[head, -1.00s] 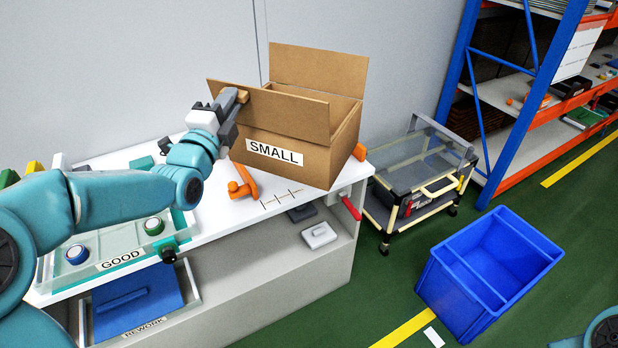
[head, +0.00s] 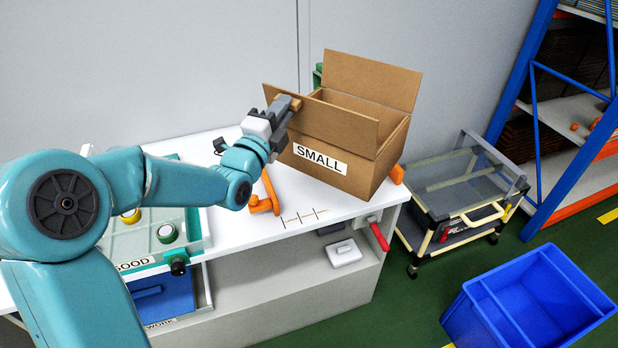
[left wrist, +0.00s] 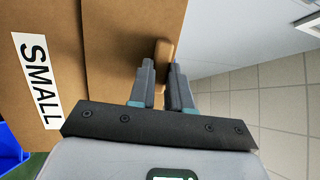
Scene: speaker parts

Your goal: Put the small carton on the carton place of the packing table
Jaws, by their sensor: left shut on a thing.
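The small carton (head: 345,150) is an open brown box with raised flaps and a white SMALL label. In the head view it is at the back right of the white packing table (head: 225,222), between orange corner pieces. Whether its base touches the table I cannot tell. My left gripper (head: 290,104) is at the carton's left upper edge, shut on the carton's brown tab. The left wrist view shows the fingers (left wrist: 160,78) on both sides of this tab, with the carton wall (left wrist: 105,60) beside them. My right gripper is not in view.
An orange piece (head: 263,203) lies on the table in front of the carton. A clear GOOD tray (head: 135,262) stands at the left. A glass-topped cart (head: 450,190), a blue bin (head: 530,300) and a blue-orange rack (head: 570,160) stand to the right.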

